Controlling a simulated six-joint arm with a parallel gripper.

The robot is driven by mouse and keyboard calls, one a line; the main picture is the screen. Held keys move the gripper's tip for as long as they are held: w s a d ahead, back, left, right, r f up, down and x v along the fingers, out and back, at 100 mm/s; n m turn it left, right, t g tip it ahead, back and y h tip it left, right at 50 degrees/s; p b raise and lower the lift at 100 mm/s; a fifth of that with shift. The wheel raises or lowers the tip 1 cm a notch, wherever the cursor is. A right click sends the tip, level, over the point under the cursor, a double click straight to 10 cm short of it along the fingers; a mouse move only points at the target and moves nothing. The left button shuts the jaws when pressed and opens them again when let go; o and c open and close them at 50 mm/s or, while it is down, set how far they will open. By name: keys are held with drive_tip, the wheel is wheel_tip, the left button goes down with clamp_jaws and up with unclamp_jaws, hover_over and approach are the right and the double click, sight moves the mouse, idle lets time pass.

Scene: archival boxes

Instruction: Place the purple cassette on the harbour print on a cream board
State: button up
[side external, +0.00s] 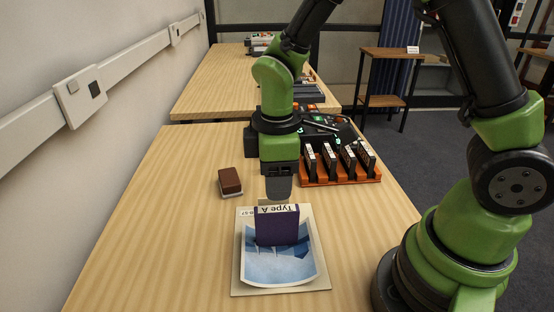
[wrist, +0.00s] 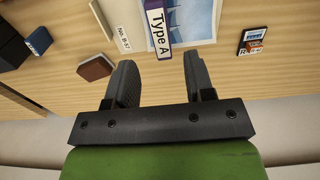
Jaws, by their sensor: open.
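The purple cassette (side external: 277,229) stands upright on the harbour print (side external: 281,267), on its upper part, with its white "Type A" label facing up. The print shows blue and white shapes and lies on a cream board (side external: 238,272) on the table. My gripper (side external: 278,196) is just behind and above the cassette in the side view. In the wrist view my gripper (wrist: 160,66) has its fingers wide apart with nothing between them. There the cassette (wrist: 159,33) lies just beyond the fingertips, in line with the gap.
A brown block with a pale base (side external: 230,181) lies left of the board; it also shows in the wrist view (wrist: 96,67). An orange rack (side external: 340,181) of several dark cassettes stands behind right.

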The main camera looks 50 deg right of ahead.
drive_tip(key=s+d+r+m+t+y, duration=0.1)
drive_tip(key=s+r+m+t, duration=0.2)
drive_tip(key=s+r+m, duration=0.3)
drive_tip(key=s+d+r+m+t+y, duration=0.1)
drive_tip(key=s+r+m+t, duration=0.3)
drive_tip(key=r, duration=0.7)
drive_tip(key=s+d+m, duration=0.1)
drive_tip(key=s+m, duration=0.1)
drive_tip(key=m, duration=0.1)
drive_tip(key=shift+s, duration=0.3)
